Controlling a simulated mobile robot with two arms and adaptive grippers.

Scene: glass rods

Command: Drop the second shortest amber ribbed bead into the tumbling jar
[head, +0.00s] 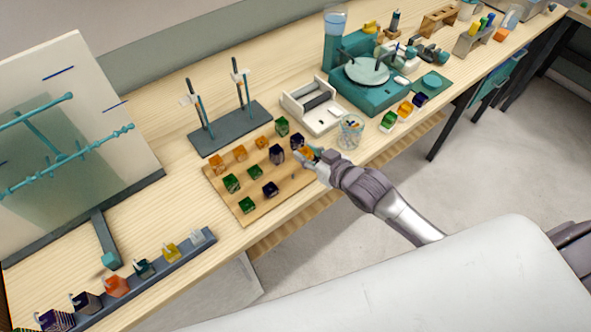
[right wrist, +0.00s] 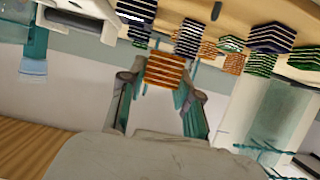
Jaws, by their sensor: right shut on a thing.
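My right gripper (head: 314,158) is shut on an amber ribbed bead (right wrist: 165,70), held at the right edge of the wooden bead board (head: 285,200). The bead's ribs show clearly between the fingers in the right wrist view. Three other amber beads stand on the board: a left one (head: 215,162), a middle one (head: 239,153) and a right one (head: 262,142). A clear glass jar (head: 351,132) with small things inside stands just behind and right of my right gripper, apart from it. My left gripper is not in view.
Green beads (head: 232,183) and dark purple beads (head: 277,154) share the board. A white tray (head: 312,105) stands behind the jar, and small coloured blocks (head: 388,121) stand right of it. A dark rod stand (head: 230,128) is behind the board.

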